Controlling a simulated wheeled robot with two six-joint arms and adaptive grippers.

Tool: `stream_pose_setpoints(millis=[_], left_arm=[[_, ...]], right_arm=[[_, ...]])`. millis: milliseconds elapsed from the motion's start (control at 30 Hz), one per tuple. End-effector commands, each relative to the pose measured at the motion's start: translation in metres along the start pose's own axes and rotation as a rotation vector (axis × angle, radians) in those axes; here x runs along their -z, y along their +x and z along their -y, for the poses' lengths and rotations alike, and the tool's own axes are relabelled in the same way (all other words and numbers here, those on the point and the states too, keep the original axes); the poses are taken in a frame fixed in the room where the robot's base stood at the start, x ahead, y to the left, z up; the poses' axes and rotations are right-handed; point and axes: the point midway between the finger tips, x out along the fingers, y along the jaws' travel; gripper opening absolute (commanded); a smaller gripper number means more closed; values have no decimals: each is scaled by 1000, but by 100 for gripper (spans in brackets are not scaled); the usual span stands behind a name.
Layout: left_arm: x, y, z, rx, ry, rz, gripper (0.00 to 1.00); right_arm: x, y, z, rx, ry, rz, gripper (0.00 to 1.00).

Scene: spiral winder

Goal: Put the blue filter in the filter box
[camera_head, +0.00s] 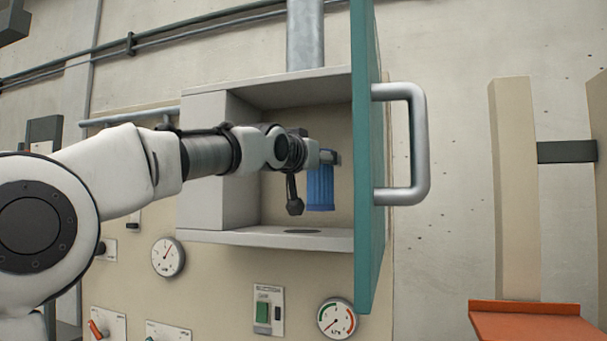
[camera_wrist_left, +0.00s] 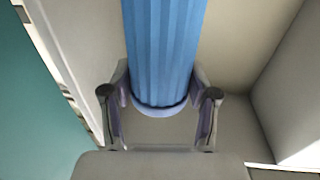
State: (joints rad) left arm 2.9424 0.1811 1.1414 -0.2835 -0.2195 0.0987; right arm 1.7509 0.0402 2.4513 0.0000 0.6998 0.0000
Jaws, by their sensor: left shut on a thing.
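The blue filter (camera_head: 320,188) is a ribbed blue cylinder. It hangs upright inside the open filter box (camera_head: 203,150), above the box floor. My left gripper (camera_head: 326,157) reaches into the box from the left and is shut on the filter near its top end. In the left wrist view the filter (camera_wrist_left: 163,50) runs between the two fingers of the gripper (camera_wrist_left: 160,108). A dark round opening (camera_head: 303,231) shows in the box floor, below and left of the filter. My right gripper is not in view.
The teal door (camera_head: 367,150) of the box stands open at the right, with a metal handle (camera_head: 418,145). A vertical pipe (camera_head: 305,35) meets the box top. Gauges (camera_head: 167,257) and switches sit on the panel below. An orange surface (camera_head: 535,322) is at lower right.

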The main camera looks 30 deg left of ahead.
Motion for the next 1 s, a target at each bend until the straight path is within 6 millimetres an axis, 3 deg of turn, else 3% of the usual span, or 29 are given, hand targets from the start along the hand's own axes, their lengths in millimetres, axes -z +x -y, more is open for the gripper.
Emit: stream_pose_setpoints(millis=[33,133,300,400,600,700,767,1000], left_arm=[[8,12,14,1,-7,5,19],[5,34,39,2,-6,7,19],[6,49,58,1,-2,7,19],[0,58,68,3,-1,5,19],[-3,67,80,2,-1,3,19],[-36,68,80,1,-2,5,19],[-40,68,79,-1,-3,5,19],[-47,68,79,1,0,2,19]], right_arm=[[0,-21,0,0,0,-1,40],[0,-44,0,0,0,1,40],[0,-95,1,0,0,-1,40],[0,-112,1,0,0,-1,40],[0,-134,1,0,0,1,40],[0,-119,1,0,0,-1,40],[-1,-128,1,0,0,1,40],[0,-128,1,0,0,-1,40]])
